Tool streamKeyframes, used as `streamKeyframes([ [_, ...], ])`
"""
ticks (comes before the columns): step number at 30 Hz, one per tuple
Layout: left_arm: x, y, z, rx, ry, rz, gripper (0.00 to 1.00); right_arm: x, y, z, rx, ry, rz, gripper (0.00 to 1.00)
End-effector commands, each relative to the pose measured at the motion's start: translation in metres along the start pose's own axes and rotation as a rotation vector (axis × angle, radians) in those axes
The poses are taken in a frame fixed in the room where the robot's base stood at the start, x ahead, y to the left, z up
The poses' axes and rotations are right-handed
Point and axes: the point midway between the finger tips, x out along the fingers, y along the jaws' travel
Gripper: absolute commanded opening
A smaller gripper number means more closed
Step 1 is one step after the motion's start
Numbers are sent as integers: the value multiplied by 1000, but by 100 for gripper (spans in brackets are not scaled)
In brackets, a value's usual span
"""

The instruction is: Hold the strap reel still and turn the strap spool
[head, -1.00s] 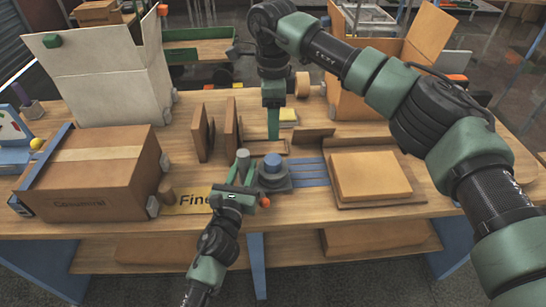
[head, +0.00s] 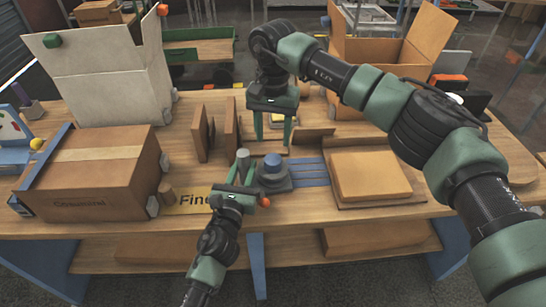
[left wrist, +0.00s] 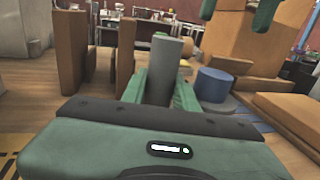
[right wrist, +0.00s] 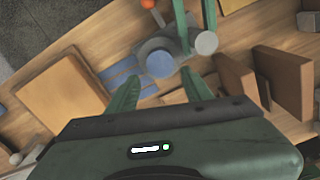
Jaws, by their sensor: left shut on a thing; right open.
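The strap reel has a dark grey base (head: 274,183) with a grey upright cylinder (head: 243,157) at its left. A blue round spool (head: 272,161) stands on the base, and blue strap bands (head: 312,172) lie to its right. My left gripper (head: 239,176) is shut on the grey cylinder, whose top sticks up between the fingers in the left wrist view (left wrist: 165,62). My right gripper (head: 273,140) is open and empty, pointing down above and behind the spool. In the right wrist view the blue spool (right wrist: 160,64) shows beyond the gap between the fingertips, apart from them.
Upright brown boards (head: 231,129) stand left of the reel. A taped carton (head: 90,175) is at the left and a flat tan box (head: 370,175) at the right. Open cartons (head: 105,75) stand behind. A yellow label (head: 190,201) lies near the front edge.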

Motion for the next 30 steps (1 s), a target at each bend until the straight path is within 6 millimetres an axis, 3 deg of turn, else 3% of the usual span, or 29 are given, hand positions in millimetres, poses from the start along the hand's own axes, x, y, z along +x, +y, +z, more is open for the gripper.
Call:
streamKeyframes([
  [6,0,0,0,0,0,1,0,46,0,1,1,-4,1,51],
  [12,0,0,0,0,0,1,0,74,0,0,2,-2,0,51],
  [25,0,0,0,0,0,1,0,84,0,0,3,1,0,51],
  [26,0,0,0,0,0,1,0,84,0,0,3,1,0,45],
  [30,0,0,0,0,0,1,0,84,0,0,2,1,0,6],
])
